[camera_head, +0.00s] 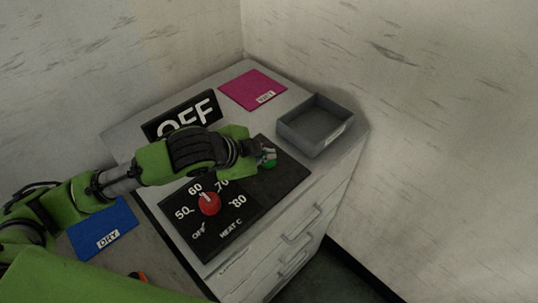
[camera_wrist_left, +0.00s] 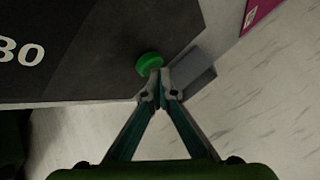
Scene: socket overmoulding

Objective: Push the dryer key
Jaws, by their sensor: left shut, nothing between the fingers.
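The green round key (camera_head: 270,163) sits on the dark control panel (camera_head: 287,184), right of the heat dial. In the left wrist view the green key (camera_wrist_left: 149,63) is just beyond the fingertips and slightly left of them. My left gripper (camera_head: 266,154) is shut and empty, over or beside the key; it also shows in the left wrist view (camera_wrist_left: 161,91). I cannot tell whether the fingertips touch the key. The gripper partly hides the key in the head view. A black sign (camera_head: 184,113) reads OFF behind my arm. My right gripper is not in view.
A red dial (camera_head: 209,204) marked HEAT C is on the panel. A grey open tray (camera_head: 315,126) stands at the back right, beside a magenta mat (camera_head: 253,89). A blue mat (camera_head: 103,228) labelled DRY lies left. Walls close off the back and right.

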